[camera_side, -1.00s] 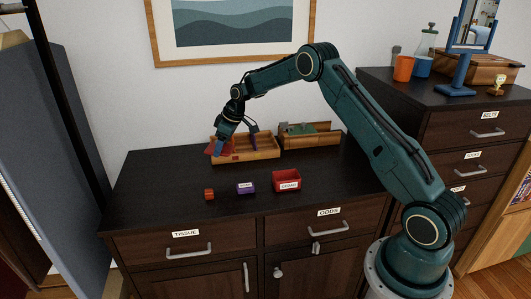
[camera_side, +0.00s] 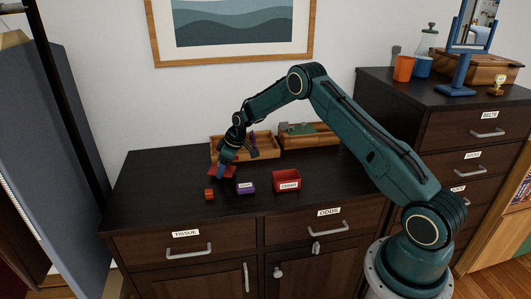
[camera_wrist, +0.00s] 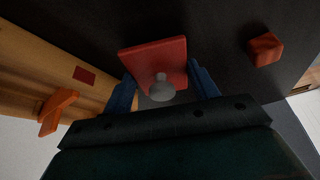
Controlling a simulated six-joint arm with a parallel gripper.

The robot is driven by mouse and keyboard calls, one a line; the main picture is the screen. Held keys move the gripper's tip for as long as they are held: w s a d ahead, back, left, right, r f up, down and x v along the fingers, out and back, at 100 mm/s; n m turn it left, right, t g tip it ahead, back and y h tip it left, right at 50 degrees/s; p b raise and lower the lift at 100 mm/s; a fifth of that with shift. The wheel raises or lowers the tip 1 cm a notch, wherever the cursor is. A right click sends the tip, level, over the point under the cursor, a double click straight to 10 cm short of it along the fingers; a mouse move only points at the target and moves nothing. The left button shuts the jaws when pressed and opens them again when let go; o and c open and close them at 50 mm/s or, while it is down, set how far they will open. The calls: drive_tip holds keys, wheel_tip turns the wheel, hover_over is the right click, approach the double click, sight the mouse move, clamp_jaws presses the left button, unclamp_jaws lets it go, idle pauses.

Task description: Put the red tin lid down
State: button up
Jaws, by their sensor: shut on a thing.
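The red tin lid (camera_wrist: 150,57) is a flat red square with a pale round knob (camera_wrist: 161,90). My gripper (camera_wrist: 163,90) has its two blue fingers on either side of the lid and is shut on it. In the side view, my gripper (camera_side: 222,172) holds the lid (camera_side: 214,171) low over the dark dresser top, in front of the left wooden tray. I cannot tell whether the lid touches the surface. The open red tin (camera_side: 287,181) with a white label stands to the right.
A purple labelled box (camera_side: 245,188) and a small red block (camera_side: 209,194) stand near the front; the block also shows in the wrist view (camera_wrist: 266,48). Wooden trays (camera_side: 262,153) (camera_side: 318,142) stand at the back. The dresser top (camera_side: 150,185) is clear at left.

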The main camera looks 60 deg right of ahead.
drive_tip(key=shift+f, duration=0.25)
drive_tip(key=shift+f, duration=0.15)
drive_tip(key=o, duration=1)
drive_tip(key=shift+c, duration=0.2)
drive_tip(key=v, duration=1.2)
drive_tip(key=shift+r, duration=0.2)
